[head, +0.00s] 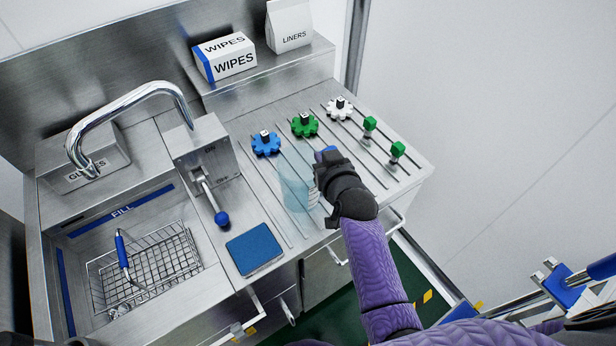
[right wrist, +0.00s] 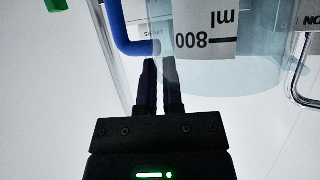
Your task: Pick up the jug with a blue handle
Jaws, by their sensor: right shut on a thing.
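The jug (head: 297,192) is a see-through pale blue vessel at the right part of the steel counter, beside the slotted rails. Its blue handle (head: 329,150) shows just past my right gripper (head: 322,178), which partly hides the jug. In the right wrist view the handle (right wrist: 122,32) is a bent blue bar, and the jug (right wrist: 245,70) has a white "800 ml" label. My right gripper (right wrist: 158,75) is shut on the jug at its handle side; the exact contact is hard to see. I cannot tell whether the jug touches the counter. My left gripper is not in view.
Blue, green and white gear knobs (head: 305,125) and two green blocks (head: 398,150) stand on rails behind the jug. A blue pad (head: 254,249), a blue-knobbed lever (head: 221,218) and a sink with a wire basket (head: 150,268) lie left. A wipes box (head: 225,57) sits on the back shelf.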

